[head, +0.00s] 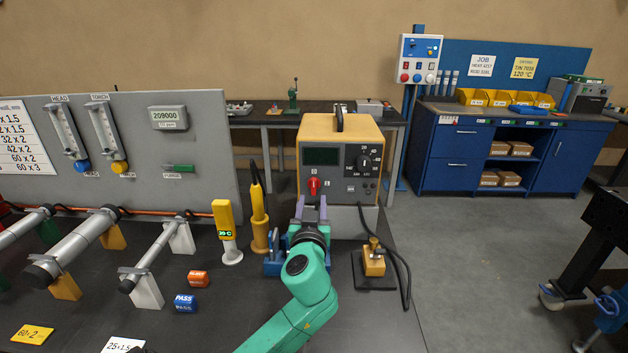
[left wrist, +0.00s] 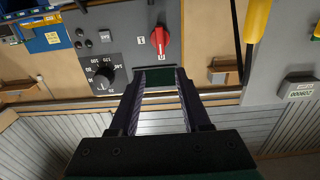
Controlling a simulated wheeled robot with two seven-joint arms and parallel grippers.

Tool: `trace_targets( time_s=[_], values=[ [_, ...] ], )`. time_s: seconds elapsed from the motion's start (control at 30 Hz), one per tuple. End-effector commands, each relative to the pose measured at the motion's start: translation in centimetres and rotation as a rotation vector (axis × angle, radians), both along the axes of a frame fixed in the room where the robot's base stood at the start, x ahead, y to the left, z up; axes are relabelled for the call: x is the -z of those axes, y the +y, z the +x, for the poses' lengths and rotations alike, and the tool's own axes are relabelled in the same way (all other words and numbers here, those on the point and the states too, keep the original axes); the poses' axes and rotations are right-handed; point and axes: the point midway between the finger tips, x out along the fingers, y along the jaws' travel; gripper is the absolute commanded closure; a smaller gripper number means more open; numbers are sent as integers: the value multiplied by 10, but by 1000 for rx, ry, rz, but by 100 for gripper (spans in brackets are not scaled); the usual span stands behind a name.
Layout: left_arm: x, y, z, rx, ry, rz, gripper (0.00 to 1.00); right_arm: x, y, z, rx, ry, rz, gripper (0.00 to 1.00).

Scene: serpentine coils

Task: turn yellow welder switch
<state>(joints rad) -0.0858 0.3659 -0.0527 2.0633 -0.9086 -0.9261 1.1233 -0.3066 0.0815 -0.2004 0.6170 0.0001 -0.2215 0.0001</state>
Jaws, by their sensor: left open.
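The yellow welder (head: 308,126) stands on the dark bench, with a grey front panel facing me. Its red switch (head: 314,186) sits low on the left of the panel, under a dark display (head: 321,156). In the left wrist view the panel appears upside down, with the red switch (left wrist: 160,40) just past my fingertips and roughly upright in the picture. My left gripper (head: 311,202) is in front of the panel just below the switch, its two fingers apart with nothing between them. It also shows in the left wrist view (left wrist: 159,72). I cannot tell whether it touches the panel. My right gripper is not in view.
A black dial (head: 364,162) is right of the switch. A yellow torch (head: 259,215) in its holder and a yellow gauge (head: 225,220) stand to the left. A yellow block (head: 374,262) with a cable is at right. Clamped pipes (head: 75,245) fill the left bench.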

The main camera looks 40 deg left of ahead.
Motion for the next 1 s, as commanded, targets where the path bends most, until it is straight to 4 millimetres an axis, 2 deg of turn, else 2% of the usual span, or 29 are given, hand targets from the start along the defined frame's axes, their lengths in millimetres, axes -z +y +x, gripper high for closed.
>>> trace_targets(
  time_s=[0.03,0.13,0.3,0.47,0.7,0.77,0.8,0.83,1.0],
  values=[
    [-7,10,11,-5,2,4,52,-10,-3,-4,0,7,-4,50],
    [-7,27,33,-5,2,3,52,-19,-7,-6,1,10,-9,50],
    [-4,50,64,-3,2,1,52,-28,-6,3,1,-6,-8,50],
    [-2,60,76,-3,3,-1,52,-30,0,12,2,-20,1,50],
    [0,60,77,-2,3,-2,52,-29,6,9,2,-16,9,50],
    [0,60,77,-2,3,-2,75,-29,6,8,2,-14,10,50],
    [0,60,77,-3,3,-2,91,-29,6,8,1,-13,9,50],
    [0,60,77,-3,4,-3,100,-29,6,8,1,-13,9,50],
    [2,60,77,-3,7,-4,100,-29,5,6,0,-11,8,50]
  ],
)
